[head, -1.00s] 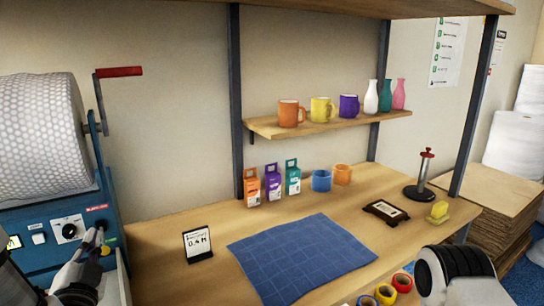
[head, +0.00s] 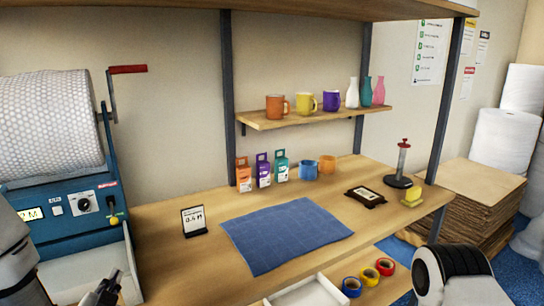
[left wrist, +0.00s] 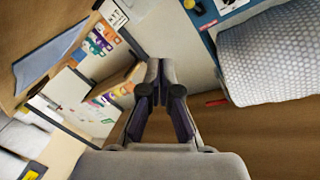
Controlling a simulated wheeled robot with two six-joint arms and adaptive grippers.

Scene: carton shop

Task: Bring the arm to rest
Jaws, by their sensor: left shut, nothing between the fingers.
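My left gripper (head: 104,290) is at the lower left of the head view, low in front of the bubble-wrap machine. In the left wrist view its two dark fingers (left wrist: 160,92) are closed together with nothing between them. My left arm comes in from the left edge. My right arm shows only as a white and black link at the lower right of the head view; its gripper is out of the picture.
The bubble-wrap machine (head: 75,220) stands at left with its roll (head: 45,125) above. The bench holds a blue mat (head: 285,235), a small sign (head: 194,220), small boxes (head: 263,171) and a stamp stand (head: 401,165). Mugs (head: 277,106) and vases sit on the shelf. Tape rolls (head: 369,276) lie at the front.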

